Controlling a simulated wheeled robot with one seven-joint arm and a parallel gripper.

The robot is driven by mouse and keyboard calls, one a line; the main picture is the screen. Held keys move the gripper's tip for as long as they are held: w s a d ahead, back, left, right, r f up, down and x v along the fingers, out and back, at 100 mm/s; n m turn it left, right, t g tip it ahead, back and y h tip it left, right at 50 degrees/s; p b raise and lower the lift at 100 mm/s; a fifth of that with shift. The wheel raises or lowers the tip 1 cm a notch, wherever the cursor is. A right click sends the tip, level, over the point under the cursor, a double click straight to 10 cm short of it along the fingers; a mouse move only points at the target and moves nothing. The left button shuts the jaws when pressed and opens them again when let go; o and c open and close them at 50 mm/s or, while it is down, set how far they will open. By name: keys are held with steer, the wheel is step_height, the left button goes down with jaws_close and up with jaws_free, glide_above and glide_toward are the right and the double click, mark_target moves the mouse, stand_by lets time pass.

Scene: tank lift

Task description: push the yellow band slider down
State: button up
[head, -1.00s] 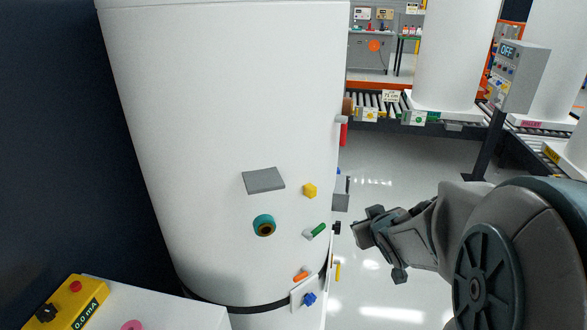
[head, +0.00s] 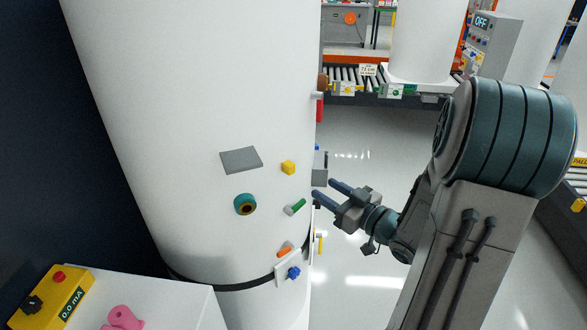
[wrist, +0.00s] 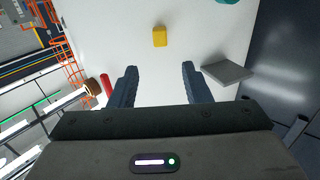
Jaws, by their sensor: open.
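A small yellow block (head: 288,168) sticks out of the white tank (head: 190,110), right of a grey plate; it also shows in the wrist view (wrist: 160,36), ahead of my fingers. A thin yellow piece (head: 320,243) shows at the tank's right edge, near the black band (head: 240,286). I cannot tell which of the two is the slider. My gripper (head: 326,192) is open and empty, right of the tank, its fingers pointing up and left towards it. In the wrist view the yellow block lies beyond the gap between the fingertips (wrist: 159,68), apart from them.
The tank also bears a grey plate (head: 241,160), a teal ring (head: 245,204), a green lever (head: 297,207), an orange lever (head: 284,250) and a blue knob (head: 293,272). A grey box (head: 320,168) juts from its right edge near my fingers. Open floor lies right of it.

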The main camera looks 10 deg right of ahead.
mark_target(293, 169)
steer(key=p+x, duration=0.2)
steer(key=x, duration=1)
steer(key=shift+w+a, duration=0.1)
jaws_close()
